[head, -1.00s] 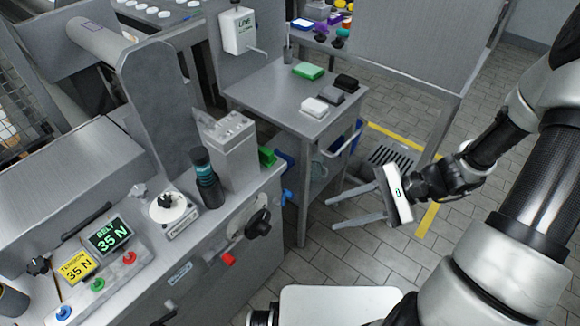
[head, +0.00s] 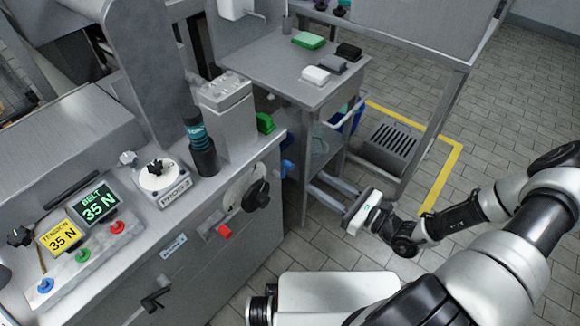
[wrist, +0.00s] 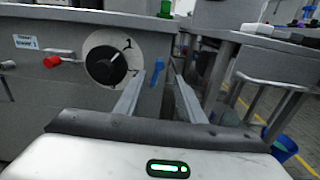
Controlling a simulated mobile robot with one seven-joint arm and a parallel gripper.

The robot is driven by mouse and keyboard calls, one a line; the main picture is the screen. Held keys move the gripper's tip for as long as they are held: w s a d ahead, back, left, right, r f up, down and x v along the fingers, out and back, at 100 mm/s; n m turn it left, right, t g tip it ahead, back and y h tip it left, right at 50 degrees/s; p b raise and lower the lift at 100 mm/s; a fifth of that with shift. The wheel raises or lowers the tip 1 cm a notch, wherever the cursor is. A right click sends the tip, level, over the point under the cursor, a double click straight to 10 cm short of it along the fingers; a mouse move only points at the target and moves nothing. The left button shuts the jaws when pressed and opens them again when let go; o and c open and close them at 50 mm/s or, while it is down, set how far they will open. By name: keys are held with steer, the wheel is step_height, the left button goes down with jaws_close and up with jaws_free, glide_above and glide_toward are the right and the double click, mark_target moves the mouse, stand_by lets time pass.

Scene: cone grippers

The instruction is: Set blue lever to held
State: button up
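The blue lever (wrist: 157,72) is on the right end of the grey machine's front panel, beside a white dial with a black knob (wrist: 106,65). In the head view the blue lever (head: 287,168) shows as a small blue piece at the machine's right edge. My gripper (wrist: 159,80) is open, its two long fingers pointing at the panel. In the wrist view the lever appears between the fingertips, but farther away; I see no contact. In the head view my gripper (head: 319,184) is right of the lever and lower. Any label for held is not readable.
A red handle (head: 223,231) is left of the dial, and a black crank (head: 156,299) is lower on the panel. A grey side table (head: 275,75) with small blocks stands right of the machine, its legs close to my gripper. A blue bin (wrist: 284,147) is at the right.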

mark_target(293, 167)
steer(key=b+x, duration=0.1)
steer(key=x, duration=1)
steer(key=shift+w+a, duration=0.15)
steer(key=shift+a, duration=0.1)
jaws_close()
